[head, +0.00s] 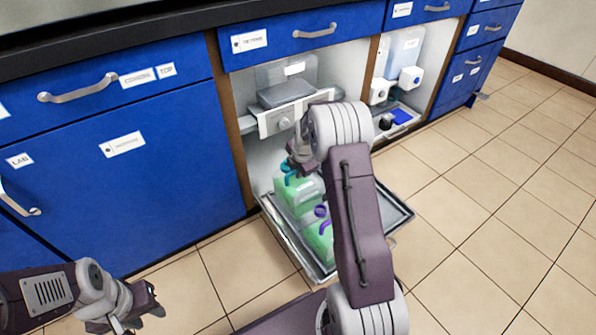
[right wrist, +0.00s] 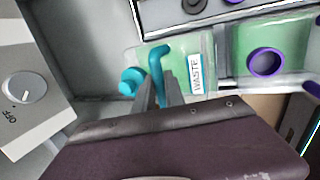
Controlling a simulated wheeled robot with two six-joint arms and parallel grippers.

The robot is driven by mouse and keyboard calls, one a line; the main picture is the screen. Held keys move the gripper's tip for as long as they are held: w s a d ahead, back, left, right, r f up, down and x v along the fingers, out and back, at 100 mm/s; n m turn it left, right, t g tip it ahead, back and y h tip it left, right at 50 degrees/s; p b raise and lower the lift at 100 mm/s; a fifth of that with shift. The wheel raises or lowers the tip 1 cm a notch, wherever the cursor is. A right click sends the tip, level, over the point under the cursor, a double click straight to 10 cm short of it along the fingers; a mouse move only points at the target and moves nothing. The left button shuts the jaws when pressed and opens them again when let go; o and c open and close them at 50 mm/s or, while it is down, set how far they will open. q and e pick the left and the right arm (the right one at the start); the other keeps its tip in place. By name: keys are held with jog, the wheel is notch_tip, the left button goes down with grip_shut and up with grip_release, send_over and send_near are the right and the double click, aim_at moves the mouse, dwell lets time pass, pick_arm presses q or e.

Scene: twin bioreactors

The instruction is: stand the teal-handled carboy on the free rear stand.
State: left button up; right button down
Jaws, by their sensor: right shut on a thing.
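The teal-handled carboy (head: 299,190) holds green liquid and sits low in the open bay, at the back of the metal tray. In the right wrist view it has a white WASTE label (right wrist: 196,74), a teal cap and a teal handle (right wrist: 158,62). My right gripper (right wrist: 168,92) is shut on the teal handle from above. In the head view my right arm partly covers it. I cannot tell whether its base touches a stand, and no free stand shows clearly. My left gripper (head: 135,305) is low at the left, away from everything; its jaw opening is unclear.
A purple-handled carboy (head: 319,238) with green liquid stands nearer the front of the tray (head: 397,212), close beside the teal one. Above is a shelf unit with a knob (head: 285,123). Blue cabinets flank the bay. A second bay (head: 400,75) is at right. Floor at right is clear.

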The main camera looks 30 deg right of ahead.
notch_tip(320, 180, down, 3)
jog(key=shift+f+b, duration=0.2)
jog(key=shift+b, duration=1)
jog(key=shift+r, duration=0.15)
jog(key=c, duration=1.4)
grip_release()
jog(key=shift+s+a+f, duration=0.1)
jog(key=shift+s+f, duration=0.1)
jog(key=shift+s, duration=0.05)
jog(key=w+d+p+v, duration=0.1)
jog(key=p+v, duration=0.7)
jog(key=v, duration=0.3)
jog(key=s+a+r+m+g, duration=0.1)
jog(key=s+a+m, duration=0.6)
jog(key=s+m, duration=0.2)
jog(key=s+a+r+m+g+y, duration=0.1)
jog(key=s+a+r+m+g, duration=0.1)
jog(key=s+a+m, duration=0.6)
jog(key=s+m, duration=0.1)
jog(key=s, duration=0.4)
jog(key=shift+s+a+r+m+p, duration=0.2)
jog(key=shift+a+r+m+p, duration=0.1)
jog(key=shift+m, duration=0.1)
